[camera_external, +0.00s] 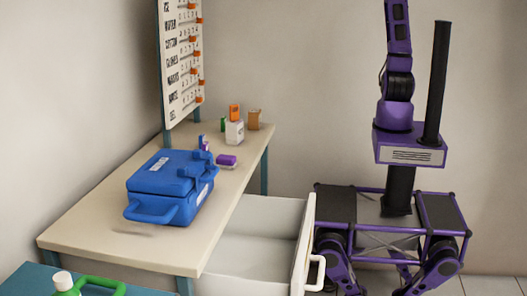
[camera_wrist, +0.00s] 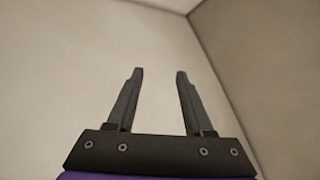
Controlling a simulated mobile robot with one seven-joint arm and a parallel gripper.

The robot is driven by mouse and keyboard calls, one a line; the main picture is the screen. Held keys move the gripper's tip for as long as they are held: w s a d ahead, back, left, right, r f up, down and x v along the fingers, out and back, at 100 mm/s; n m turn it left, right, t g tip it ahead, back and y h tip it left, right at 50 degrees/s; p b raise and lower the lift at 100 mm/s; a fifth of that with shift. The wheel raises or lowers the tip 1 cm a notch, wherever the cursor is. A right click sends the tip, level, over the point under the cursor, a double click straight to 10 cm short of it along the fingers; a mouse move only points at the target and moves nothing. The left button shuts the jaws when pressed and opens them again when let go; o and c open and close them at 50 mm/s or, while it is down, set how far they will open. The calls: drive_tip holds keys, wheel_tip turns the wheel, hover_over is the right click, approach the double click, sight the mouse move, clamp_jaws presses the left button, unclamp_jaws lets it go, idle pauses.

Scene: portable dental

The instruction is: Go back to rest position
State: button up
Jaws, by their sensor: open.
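My gripper (camera_wrist: 159,73) shows in the wrist view with its two dark fingers apart and nothing between them. Behind the fingers are only bare walls and a corner. In the external view my purple arm rises from its column at the right and runs out of the top of the picture. My gripper is out of that view.
A table (camera_external: 85,233) bears a blue case (camera_external: 165,180), a purple item (camera_external: 226,160), a white bottle (camera_external: 234,132) and small boxes. A white drawer (camera_external: 262,249) stands open between the table and my base. A lettered board (camera_external: 181,65) stands behind. A green-handled item (camera_external: 97,287) is at front left.

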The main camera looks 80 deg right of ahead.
drive_tip(key=w+d+f+n+t+y+b, duration=0.1)
drive_tip(key=w+d+f+n+t+y, duration=0.2)
drive_tip(key=f+n+y, duration=0.75)
drive_tip(key=a+f+n+g+y, duration=0.4)
drive_tip(key=f+n+y, duration=0.3)
drive_tip(key=f+y, duration=0.15)
drive_tip(key=s+a+f+n+g, duration=0.2)
drive_tip(key=s+f+g, duration=0.5)
drive_tip(key=s+f, duration=0.7)
drive_tip(key=s+a+f+n+g+h, duration=0.1)
drive_tip(key=s+a+f+n+g, duration=0.2)
drive_tip(key=s+f+g, duration=0.5)
drive_tip(key=s+f, duration=0.3)
drive_tip(key=f, duration=0.4)
drive_tip(key=s+f+n, duration=0.1)
drive_tip(key=s+f, duration=0.2)
drive_tip(key=f, duration=0.4)
drive_tip(key=shift+a+f, duration=0.2)
drive_tip(key=shift+f, duration=0.2)
drive_tip(key=shift+n, duration=0.25)
